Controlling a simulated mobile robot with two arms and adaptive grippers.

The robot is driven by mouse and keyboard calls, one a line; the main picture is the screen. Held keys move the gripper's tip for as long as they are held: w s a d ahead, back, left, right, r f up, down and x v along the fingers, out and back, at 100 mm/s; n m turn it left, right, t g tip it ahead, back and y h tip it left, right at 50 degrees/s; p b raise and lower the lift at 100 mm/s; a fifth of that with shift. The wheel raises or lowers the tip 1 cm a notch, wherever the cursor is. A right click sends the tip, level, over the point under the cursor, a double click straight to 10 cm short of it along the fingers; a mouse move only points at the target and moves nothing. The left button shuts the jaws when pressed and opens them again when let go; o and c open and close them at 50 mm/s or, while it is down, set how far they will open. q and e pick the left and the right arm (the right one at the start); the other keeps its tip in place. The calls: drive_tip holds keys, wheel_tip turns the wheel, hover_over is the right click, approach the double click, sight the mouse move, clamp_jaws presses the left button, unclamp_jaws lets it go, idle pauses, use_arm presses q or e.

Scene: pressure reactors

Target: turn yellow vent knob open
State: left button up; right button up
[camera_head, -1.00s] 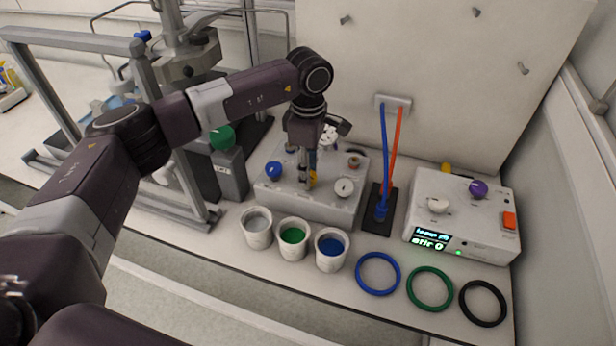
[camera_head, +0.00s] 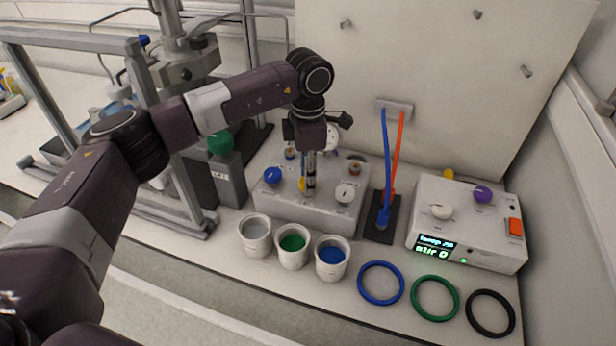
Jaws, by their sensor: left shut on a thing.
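The yellow vent knob (camera_head: 302,185) is on the grey-white valve box (camera_head: 262,205) at the centre, mostly hidden by my gripper; only a bit of yellow shows at its left side. My left gripper (camera_head: 308,188) points down from above the box and is shut at the knob. How far the knob is turned cannot be seen. My right gripper is not in the view.
A control unit (camera_head: 490,245) stands at right, hoses (camera_head: 387,160) between.

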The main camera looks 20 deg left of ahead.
use_arm(q)
drive_tip(key=o, duration=1.2)
drive_tip(key=shift+c, duration=0.2)
wheel_tip(320, 180, up, 12)
